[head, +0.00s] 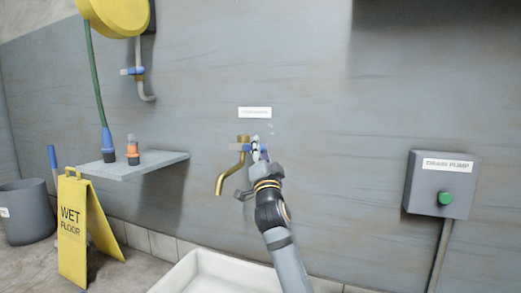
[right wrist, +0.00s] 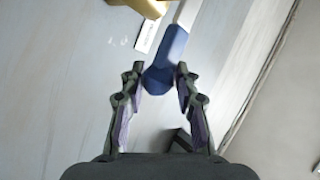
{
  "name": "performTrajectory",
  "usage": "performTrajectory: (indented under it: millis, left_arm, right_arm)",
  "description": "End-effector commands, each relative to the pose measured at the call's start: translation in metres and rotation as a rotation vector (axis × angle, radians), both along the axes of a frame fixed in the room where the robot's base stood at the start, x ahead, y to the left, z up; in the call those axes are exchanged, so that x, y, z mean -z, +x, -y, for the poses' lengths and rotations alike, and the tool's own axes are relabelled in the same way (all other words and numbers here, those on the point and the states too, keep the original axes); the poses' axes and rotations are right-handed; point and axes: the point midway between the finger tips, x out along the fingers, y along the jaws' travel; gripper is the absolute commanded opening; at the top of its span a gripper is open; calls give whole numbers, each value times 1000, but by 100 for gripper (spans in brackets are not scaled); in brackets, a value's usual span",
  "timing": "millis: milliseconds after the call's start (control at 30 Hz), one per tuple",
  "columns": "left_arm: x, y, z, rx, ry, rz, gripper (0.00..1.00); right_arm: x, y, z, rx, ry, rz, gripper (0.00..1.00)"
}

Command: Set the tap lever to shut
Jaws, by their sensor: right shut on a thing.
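The brass tap (head: 233,172) is fixed to the grey wall, its curved spout hanging down above the white basin. Its blue lever (right wrist: 166,60) shows in the right wrist view between the fingers of my right gripper (right wrist: 160,78). In the head view the right gripper (head: 259,150) is at the tap's right side and covers most of the lever. The gripper is shut on the lever's near end. The lever's exact angle on the tap is hard to tell. A piece of the brass tap body (right wrist: 148,8) shows at the top of the wrist view. My left gripper is not in view.
A white basin (head: 205,278) stands below. A grey shelf (head: 135,167) with hose fittings (head: 132,152) is on the left, near a yellow wet-floor sign (head: 72,228) and a grey bin (head: 25,215). A drain pump box (head: 438,185) with a green button is on the right wall.

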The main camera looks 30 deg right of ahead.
Motion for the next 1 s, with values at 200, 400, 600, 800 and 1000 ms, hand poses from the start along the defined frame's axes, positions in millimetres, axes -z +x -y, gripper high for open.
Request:
performTrajectory:
  millis: [200,400,600,800,1000]
  left_arm:
    - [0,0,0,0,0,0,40]
    - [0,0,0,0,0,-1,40]
    - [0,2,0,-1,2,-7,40]
    - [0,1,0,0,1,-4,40]
    - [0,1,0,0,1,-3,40]
  right_arm:
    - [3,1,0,1,2,-6,54]
    - [2,1,0,0,1,-3,54]
    - [9,-9,-4,-1,1,-3,54]
    - [29,-40,-16,-1,2,-4,54]
    - [40,-58,-22,-1,1,-5,54]
